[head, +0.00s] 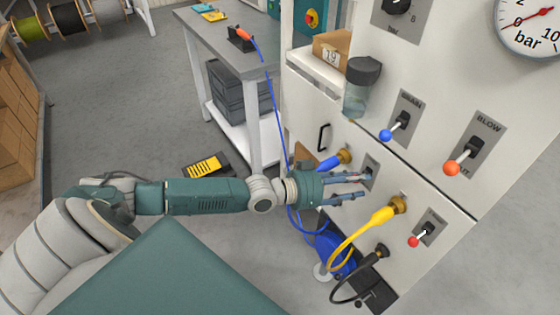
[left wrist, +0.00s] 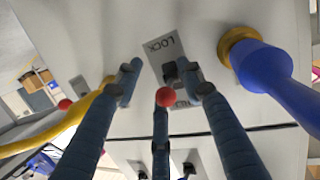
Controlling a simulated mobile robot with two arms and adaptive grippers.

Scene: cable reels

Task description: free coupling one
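My left gripper (head: 357,186) is in front of the lower cabinet panel, its fingers pointing at a small lever plate (head: 371,167). In the left wrist view the plate reads LOCK (left wrist: 161,46), and a red lever knob (left wrist: 162,97) sits between the spread fingers (left wrist: 163,85). The gripper is open; I cannot tell whether a finger touches the lever. A blue coupling (head: 330,163) is in a brass port above the gripper; it also shows in the left wrist view (left wrist: 262,66). A yellow coupling (head: 383,215) is in a brass port below it. My right gripper is not in view.
Blue-knob (head: 386,135), orange-knob (head: 451,168) and red-knob (head: 414,241) levers stick out of the panel nearby. A black handle (head: 323,137) and a glass jar (head: 360,90) are above. Blue, yellow and black hoses hang below. A grey bench (head: 215,40) stands behind.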

